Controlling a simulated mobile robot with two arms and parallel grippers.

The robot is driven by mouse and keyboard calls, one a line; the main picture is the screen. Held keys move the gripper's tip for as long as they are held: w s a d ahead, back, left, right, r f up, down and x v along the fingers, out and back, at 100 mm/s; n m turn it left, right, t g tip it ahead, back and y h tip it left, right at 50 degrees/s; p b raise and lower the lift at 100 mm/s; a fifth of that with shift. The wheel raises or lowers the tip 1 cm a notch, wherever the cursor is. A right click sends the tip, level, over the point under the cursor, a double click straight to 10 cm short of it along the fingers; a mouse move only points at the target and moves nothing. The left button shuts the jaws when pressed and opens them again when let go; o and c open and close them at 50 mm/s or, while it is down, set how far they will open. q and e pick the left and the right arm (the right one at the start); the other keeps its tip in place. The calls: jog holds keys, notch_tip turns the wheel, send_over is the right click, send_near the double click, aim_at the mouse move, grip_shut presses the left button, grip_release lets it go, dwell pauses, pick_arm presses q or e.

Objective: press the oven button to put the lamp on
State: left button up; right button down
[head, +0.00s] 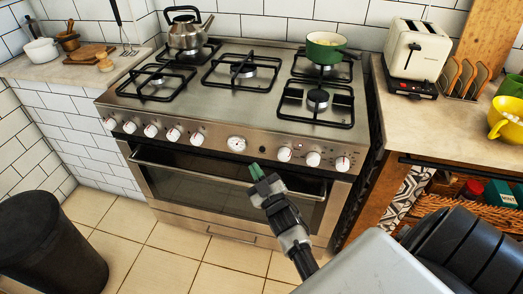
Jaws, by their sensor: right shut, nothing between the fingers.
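The steel oven (190,222) stands under a gas hob, with its door shut and its window (205,177) dark. Its front panel carries several white knobs (284,154) and a round dial (236,144) in the middle. A small reddish mark (297,147) shows between two right-hand knobs; I cannot tell whether it is the button. My right gripper (256,171) is shut and empty, its green tips pointing up toward the panel, just below and right of the dial. I cannot tell how far it is from the panel. My left gripper is out of view.
A kettle (188,34) and a green pot (325,50) stand on the hob. The long oven handle (220,178) runs below the panel. A wooden counter (440,125) is at right. A black bin (45,238) is at left; the tiled floor (170,255) between is clear.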

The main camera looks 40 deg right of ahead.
aim_at(262, 150)
dwell(0.9)
jog(key=a+m+p, duration=0.1)
jog(key=m, duration=0.4)
jog(key=s+a+m+p, duration=0.1)
jog(key=m+p, duration=0.1)
jog(key=m, duration=0.4)
jog(key=s+a+f+m+p, duration=0.1)
jog(key=m+p, duration=0.1)
jog(key=m, duration=0.4)
jog(key=shift+s+a+g, duration=0.2)
jog(key=shift+a+g, duration=0.05)
jog(key=shift+g, duration=0.05)
jog(key=w+d+b, duration=0.3)
jog(key=w+d, duration=0.2)
jog(key=d, duration=0.1)
jog(key=shift+w+d, duration=0.35)
jog(key=shift+w, duration=0.05)
dwell(1.1)
